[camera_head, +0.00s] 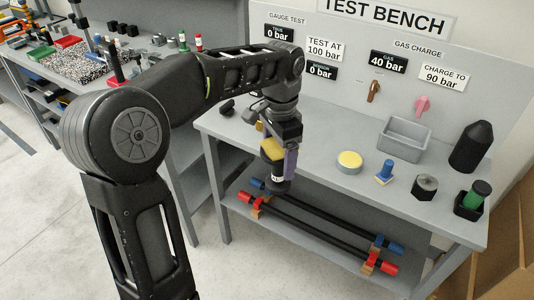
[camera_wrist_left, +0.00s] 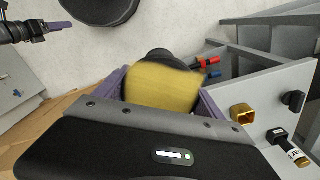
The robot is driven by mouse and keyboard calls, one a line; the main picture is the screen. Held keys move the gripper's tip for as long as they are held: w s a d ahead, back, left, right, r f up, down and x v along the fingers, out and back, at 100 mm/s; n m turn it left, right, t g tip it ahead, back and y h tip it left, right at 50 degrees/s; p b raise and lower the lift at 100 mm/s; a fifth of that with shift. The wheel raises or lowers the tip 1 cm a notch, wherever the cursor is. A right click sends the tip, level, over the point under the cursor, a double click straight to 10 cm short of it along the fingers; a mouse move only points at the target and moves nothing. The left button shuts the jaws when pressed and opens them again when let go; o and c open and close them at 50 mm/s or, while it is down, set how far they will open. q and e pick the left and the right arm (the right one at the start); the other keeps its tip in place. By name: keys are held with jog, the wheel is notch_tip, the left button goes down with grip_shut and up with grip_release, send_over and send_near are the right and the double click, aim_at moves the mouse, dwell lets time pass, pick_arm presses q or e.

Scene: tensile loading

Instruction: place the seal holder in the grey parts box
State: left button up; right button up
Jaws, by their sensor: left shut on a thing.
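My left gripper (camera_head: 277,160) is shut on a yellow and black part (camera_head: 272,150), taken to be the seal holder. It hangs in front of the bench's front edge, left of the grey parts box. The part's yellow face (camera_wrist_left: 162,87) fills the space between the purple fingers in the left wrist view, with a dark round end behind it. A white band shows low on it in the head view. The grey parts box (camera_head: 405,138) stands open on the bench at the back, apart from the gripper. What appears to be my right gripper (camera_wrist_left: 58,27) shows at the wrist view's top left; its jaws are unclear.
A yellow-topped disc (camera_head: 350,160), a blue part (camera_head: 384,172), a black-and-grey part (camera_head: 425,187) and a green cylinder (camera_head: 475,195) in a black holder line the bench front. A black cone-topped cylinder (camera_head: 471,147) stands right of the box. Two dark rods (camera_head: 318,225) lie on the lower shelf.

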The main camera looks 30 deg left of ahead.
pick_arm(q)
jog(key=w+d+f+n, duration=0.5)
jog(key=d+f+n, duration=0.1)
jog(key=d+f, duration=0.4)
jog(key=shift+f, duration=0.25)
